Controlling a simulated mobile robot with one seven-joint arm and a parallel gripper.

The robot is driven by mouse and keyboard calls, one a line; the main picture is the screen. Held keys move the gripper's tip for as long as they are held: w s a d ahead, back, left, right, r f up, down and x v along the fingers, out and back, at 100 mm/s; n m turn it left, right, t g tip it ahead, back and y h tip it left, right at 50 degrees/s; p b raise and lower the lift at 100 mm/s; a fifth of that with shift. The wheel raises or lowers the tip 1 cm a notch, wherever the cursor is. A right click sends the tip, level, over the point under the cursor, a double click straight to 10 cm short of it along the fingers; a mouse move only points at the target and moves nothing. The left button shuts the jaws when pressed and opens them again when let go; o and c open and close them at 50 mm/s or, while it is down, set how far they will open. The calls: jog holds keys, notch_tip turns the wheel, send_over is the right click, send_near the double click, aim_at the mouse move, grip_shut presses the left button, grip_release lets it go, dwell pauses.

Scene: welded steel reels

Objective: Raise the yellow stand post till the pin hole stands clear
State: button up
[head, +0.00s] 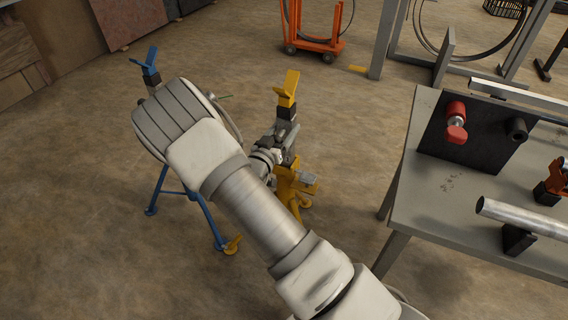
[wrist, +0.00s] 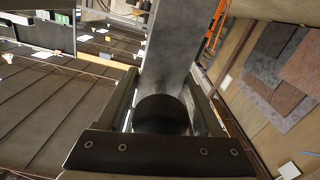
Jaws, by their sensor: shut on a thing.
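The yellow stand has a yellow V-shaped head (head: 287,88) on a black collar, above a yellow base (head: 285,188) on the floor. My gripper (head: 286,138) is at the stand's post, between the head and the base. In the wrist view my gripper (wrist: 163,95) has a finger on each side of the grey post (wrist: 170,50) and is shut on it. A dark round part (wrist: 161,114) sits between the fingers near the palm. I cannot make out the pin hole in either view. My arm covers part of the stand's lower left side.
A blue stand (head: 151,66) stands to the left, partly behind my arm. A grey steel table (head: 400,212) with a black plate (head: 478,135), red knob and metal tube stands at the right. An orange cart (head: 313,45) is behind. Open floor lies between.

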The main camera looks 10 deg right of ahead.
jog(key=shift+w+r, duration=0.1)
jog(key=shift+r, duration=0.35)
jog(key=o, duration=1.1)
jog(key=shift+r, duration=0.1)
jog(key=shift+s+a+f, duration=0.2)
jog(key=shift+s, duration=0.1)
jog(key=v, duration=0.6)
jog(key=shift+s+p, duration=0.2)
jog(key=shift+p, duration=0.1)
jog(key=shift+s+a, duration=0.1)
jog(key=shift+a, duration=0.1)
